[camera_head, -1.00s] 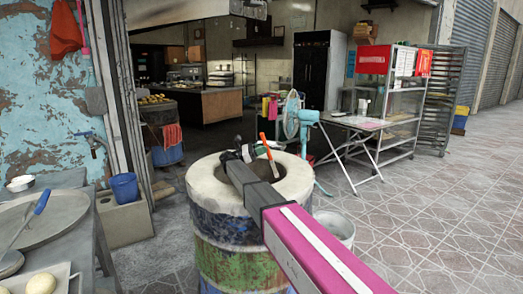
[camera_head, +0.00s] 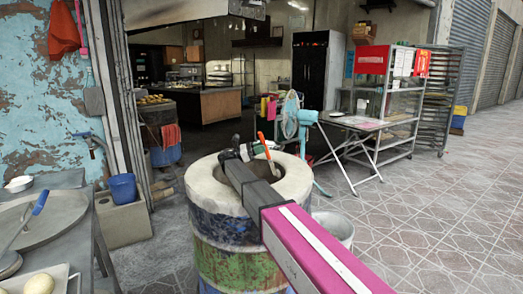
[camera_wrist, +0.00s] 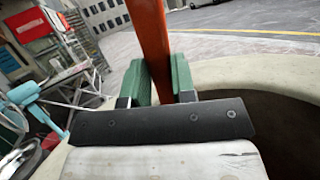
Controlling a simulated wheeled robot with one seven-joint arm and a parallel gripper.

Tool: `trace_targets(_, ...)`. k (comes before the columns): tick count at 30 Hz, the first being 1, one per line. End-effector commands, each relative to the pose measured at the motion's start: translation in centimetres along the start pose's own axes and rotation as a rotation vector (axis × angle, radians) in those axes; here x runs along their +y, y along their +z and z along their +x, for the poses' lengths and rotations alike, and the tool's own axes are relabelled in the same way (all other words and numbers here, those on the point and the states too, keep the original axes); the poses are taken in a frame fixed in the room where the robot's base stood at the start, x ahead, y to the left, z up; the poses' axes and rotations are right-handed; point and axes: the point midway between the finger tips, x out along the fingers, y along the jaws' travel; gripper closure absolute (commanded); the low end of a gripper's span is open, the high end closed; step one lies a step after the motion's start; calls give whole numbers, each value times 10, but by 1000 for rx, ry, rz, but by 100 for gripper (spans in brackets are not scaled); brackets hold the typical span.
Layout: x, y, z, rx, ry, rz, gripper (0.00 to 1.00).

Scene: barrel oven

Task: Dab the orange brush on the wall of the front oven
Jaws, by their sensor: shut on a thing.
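The front oven (camera_head: 212,196) is a painted barrel with a pale, thick rim and a dark round opening on top. My gripper (camera_head: 258,150) is over the far part of this opening, at the end of my pink and grey arm. It is shut on the orange brush (camera_head: 263,140), whose handle stands up, slightly tilted. In the wrist view the orange handle (camera_wrist: 152,45) is between the green finger pads (camera_wrist: 160,80). The oven's pale rim (camera_wrist: 260,72) and dark opening (camera_wrist: 290,125) lie to the right there.
A teal fan (camera_head: 305,118) and a folding table (camera_head: 352,123) stand behind the oven on the right. A metal bucket (camera_head: 338,225) is beside the oven. A worktable with a large round pan (camera_head: 45,215) is at the left. The paved floor at right is clear.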

Motion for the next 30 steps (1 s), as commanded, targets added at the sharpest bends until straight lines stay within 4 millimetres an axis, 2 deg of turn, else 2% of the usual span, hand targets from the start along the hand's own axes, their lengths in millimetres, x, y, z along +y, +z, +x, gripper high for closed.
trace_targets(12, -8, 31, -17, 0, 0, 1, 100)
trace_targets(16, -9, 36, -19, 0, 0, 0, 100)
trace_targets(20, -7, 44, -16, 0, 0, 1, 100)
trace_targets(30, -1, 85, -1, 0, -1, 2, 100)
